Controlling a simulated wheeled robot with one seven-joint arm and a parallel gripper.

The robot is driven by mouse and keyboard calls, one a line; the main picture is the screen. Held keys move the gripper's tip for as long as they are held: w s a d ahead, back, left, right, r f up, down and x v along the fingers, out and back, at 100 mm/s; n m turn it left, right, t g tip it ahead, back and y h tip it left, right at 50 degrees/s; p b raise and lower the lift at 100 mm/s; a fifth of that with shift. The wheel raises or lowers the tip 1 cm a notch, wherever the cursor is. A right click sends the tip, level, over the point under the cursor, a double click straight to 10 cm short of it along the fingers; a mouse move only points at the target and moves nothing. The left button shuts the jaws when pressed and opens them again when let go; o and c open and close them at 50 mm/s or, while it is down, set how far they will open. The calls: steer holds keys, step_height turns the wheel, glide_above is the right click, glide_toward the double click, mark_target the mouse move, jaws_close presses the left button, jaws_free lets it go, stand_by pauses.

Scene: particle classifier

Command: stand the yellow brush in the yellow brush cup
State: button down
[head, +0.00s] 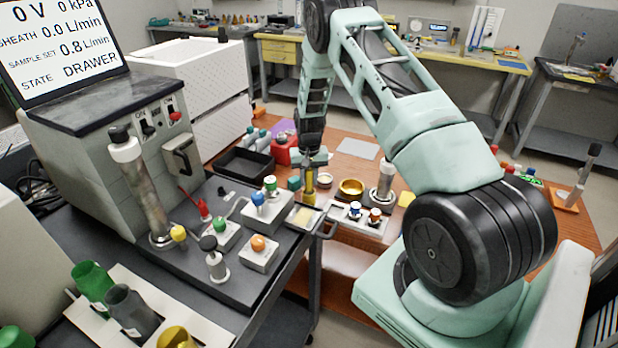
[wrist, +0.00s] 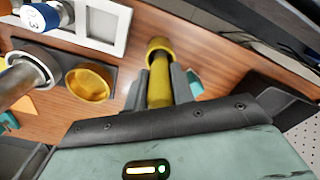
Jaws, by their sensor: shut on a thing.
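My gripper (head: 312,165) points down over the wooden table and is shut on the yellow brush (head: 310,186). In the wrist view the yellow brush (wrist: 160,84) lies between the two fingers of my gripper (wrist: 160,80), its wider yellow end beyond the fingertips. In the head view the brush looks upright; I cannot tell whether its lower end touches anything. The yellow brush cup (head: 175,338) stands at the bottom left, beside a grey cup (head: 130,308) and a green cup (head: 92,282). Its lower part is cut off by the picture edge. My gripper is far from it.
A gold bowl (head: 351,187) is right of the brush and also shows in the wrist view (wrist: 88,83). The dark bench (head: 240,292) at left carries a tall metal column (head: 148,195) and several valve blocks. A black tray (head: 243,165) lies left of my gripper.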

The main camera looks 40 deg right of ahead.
steer(key=shift+f+b, duration=0.85)
steer(key=shift+f, duration=0.4)
steer(key=c, duration=1.1)
jaws_free()
step_height(320, 180, up, 17)
steer(key=b, duration=0.3)
steer(key=shift+r, duration=0.2)
